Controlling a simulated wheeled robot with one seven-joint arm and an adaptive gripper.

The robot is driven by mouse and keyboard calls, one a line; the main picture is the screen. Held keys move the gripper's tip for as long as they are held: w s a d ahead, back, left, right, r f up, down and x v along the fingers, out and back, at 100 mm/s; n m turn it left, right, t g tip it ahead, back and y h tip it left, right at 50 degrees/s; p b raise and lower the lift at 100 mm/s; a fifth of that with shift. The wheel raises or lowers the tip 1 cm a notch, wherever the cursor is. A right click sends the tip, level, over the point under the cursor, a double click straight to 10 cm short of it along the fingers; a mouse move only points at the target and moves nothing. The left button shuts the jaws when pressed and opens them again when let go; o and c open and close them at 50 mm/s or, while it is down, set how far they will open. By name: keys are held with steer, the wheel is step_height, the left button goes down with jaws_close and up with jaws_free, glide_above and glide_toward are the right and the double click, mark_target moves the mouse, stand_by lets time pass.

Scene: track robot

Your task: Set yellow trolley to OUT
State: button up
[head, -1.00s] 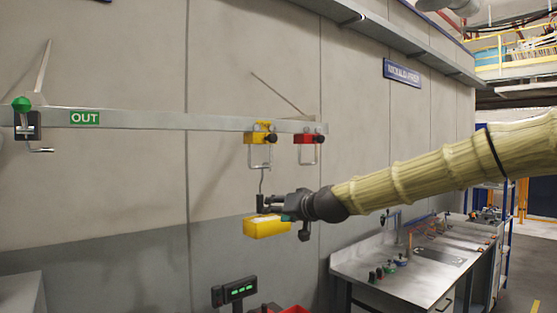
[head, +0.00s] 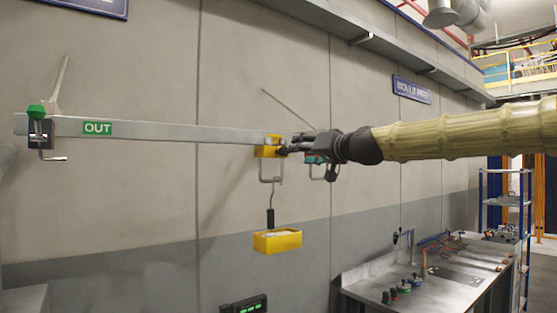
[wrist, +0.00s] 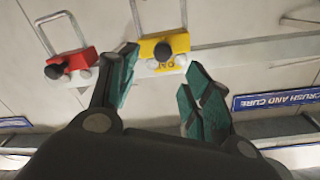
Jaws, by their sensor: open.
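The yellow trolley (head: 268,151) sits on the metal rail (head: 180,134), near its right end, with a wire loop below it. A hook hangs from the loop and carries a yellow box (head: 278,241). My gripper (head: 284,147) is at the trolley's right side in the head view. In the wrist view my gripper (wrist: 160,90) is open, with the yellow trolley (wrist: 164,46) and its black knob (wrist: 163,52) ahead, between and beyond the fingertips. I cannot tell whether they touch. The green OUT sign (head: 98,128) is on the rail's left part.
A red trolley (wrist: 71,63) is beside the yellow one, mostly hidden behind my gripper in the head view. A green-knobbed stop (head: 38,125) stands at the rail's left end. The rail between OUT and the yellow trolley is clear. A metal bench (head: 390,280) is lower right.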

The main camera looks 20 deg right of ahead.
mark_target(285, 151)
steer(key=shift+p+x, duration=1.05)
steer(key=shift+x, duration=3.6)
steer(key=shift+s+a, duration=0.1)
steer(key=shift+a, duration=0.05)
